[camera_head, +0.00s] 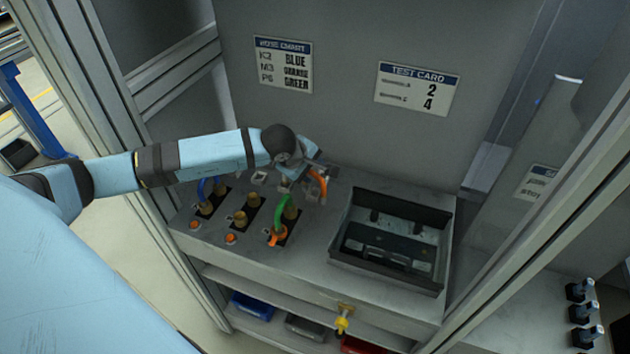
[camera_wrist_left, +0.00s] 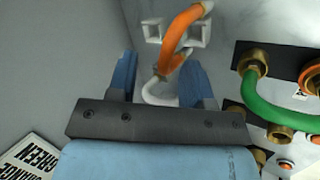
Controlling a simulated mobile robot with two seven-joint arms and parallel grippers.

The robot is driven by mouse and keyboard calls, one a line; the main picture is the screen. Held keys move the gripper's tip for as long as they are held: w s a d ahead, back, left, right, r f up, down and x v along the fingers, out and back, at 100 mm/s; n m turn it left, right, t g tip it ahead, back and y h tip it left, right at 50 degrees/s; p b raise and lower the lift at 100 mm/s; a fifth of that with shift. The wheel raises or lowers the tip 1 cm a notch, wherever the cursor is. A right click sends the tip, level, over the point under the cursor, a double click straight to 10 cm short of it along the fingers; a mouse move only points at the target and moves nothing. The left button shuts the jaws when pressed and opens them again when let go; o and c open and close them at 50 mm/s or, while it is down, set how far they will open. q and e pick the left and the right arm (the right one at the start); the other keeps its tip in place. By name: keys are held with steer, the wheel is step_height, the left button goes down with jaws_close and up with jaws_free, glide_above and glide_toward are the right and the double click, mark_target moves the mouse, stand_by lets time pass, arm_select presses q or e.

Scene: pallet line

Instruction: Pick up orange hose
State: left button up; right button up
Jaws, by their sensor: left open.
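The orange hose (camera_head: 319,184) stands at the back of the bench, just right of my left gripper (camera_head: 304,174). In the left wrist view the orange hose (camera_wrist_left: 180,30) is a curved piece with pale ends, by a white holder (camera_wrist_left: 152,31). My left gripper (camera_wrist_left: 159,78) has its two blue fingers apart. The lower end of the hose shows in the gap between them. I cannot tell whether the fingers touch it. My right gripper is in neither view.
A blue hose (camera_head: 202,188) sits left, partly under my arm. A black tray (camera_head: 346,262) stands right. A hose chart (camera_head: 284,65) and test card (camera_head: 416,89) hang behind.

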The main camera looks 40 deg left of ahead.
mark_target(313, 174)
arm_select(q)
steer(key=p+x, duration=0.1)
steer(key=x, duration=0.3)
steer(key=shift+f+p, duration=0.4)
steer(key=shift+f, duration=0.1)
steer(key=shift+w+f, duration=0.15)
steer(key=shift+f, duration=0.25)
steer(key=shift+c, duration=0.2)
jaws_close()
